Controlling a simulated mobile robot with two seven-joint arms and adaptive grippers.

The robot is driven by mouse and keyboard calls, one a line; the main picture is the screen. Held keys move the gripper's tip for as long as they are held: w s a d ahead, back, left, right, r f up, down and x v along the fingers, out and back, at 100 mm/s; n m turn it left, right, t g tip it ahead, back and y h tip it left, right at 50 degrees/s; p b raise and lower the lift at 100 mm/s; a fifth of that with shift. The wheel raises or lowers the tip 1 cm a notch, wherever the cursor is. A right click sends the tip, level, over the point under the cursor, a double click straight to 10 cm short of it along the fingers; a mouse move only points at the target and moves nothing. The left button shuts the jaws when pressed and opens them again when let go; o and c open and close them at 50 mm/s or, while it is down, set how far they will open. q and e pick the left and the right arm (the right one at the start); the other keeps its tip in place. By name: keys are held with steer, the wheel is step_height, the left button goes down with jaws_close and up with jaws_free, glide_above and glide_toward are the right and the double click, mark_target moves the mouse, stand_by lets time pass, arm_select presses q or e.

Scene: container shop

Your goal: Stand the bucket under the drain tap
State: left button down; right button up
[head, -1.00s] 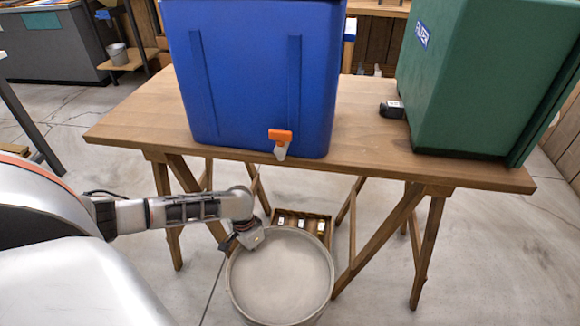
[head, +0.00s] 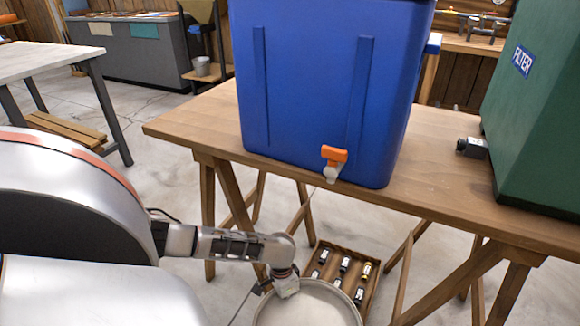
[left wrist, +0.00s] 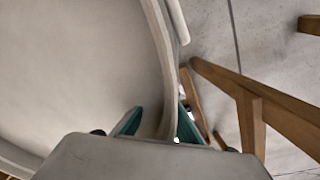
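The grey round bucket (head: 305,312) is at the bottom of the head view, in front of the table and partly cut off by the frame. The drain tap (head: 333,164), with an orange handle, sits low on the front of the blue container (head: 310,80). The tap is above and beyond the bucket in the picture. My left gripper (head: 285,285) is at the bucket's far left rim. In the left wrist view its teal fingers (left wrist: 160,124) straddle the bucket wall (left wrist: 165,60) and appear shut on it. My right gripper is not in view.
The wooden trestle table (head: 180,125) carries the blue container and a green filter box (head: 540,120) with a black fitting (head: 472,147). A wooden crate (head: 372,300) with several small dark items lies beneath it. Trestle legs (head: 228,195) stand close to the bucket.

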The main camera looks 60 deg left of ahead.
arm_select(q)
steer(key=shift+w+r, duration=0.25)
steer(key=shift+w, duration=0.05)
steer(key=shift+f, duration=0.2)
steer(key=c, duration=2.3)
jaws_free()
steer(key=shift+s, duration=0.15)
